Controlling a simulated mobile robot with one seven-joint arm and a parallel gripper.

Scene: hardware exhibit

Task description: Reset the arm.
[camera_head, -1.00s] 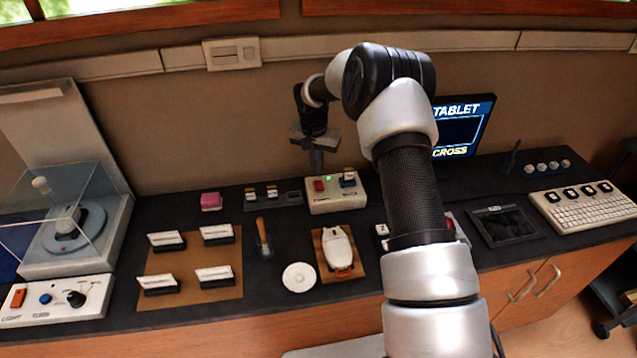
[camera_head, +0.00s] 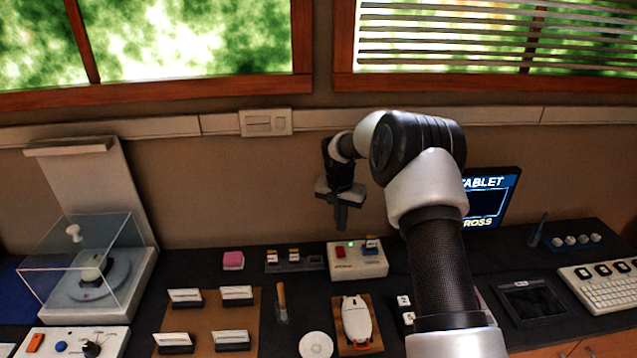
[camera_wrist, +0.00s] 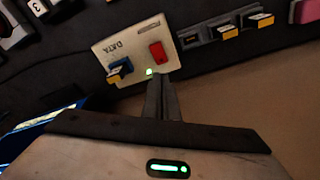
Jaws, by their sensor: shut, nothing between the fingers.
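My gripper (camera_head: 341,217) hangs at the end of my bent arm in the head view, above the back of the counter and in front of the brown wall. Its fingers point down and are shut with nothing between them. In the wrist view the closed fingers (camera_wrist: 163,99) point toward a cream box (camera_wrist: 128,50) marked DATA, with a red switch, a lit green light and a blue plug. The same cream box (camera_head: 352,267) stands below my gripper in the head view. The gripper appears apart from it.
A pink block (camera_head: 233,260) and a dark strip with several small plugs (camera_head: 294,262) lie left of the box. A clear case (camera_head: 80,262) stands far left. A monitor (camera_head: 491,196) and a keyboard (camera_head: 606,284) are at right. The wall is close behind my gripper.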

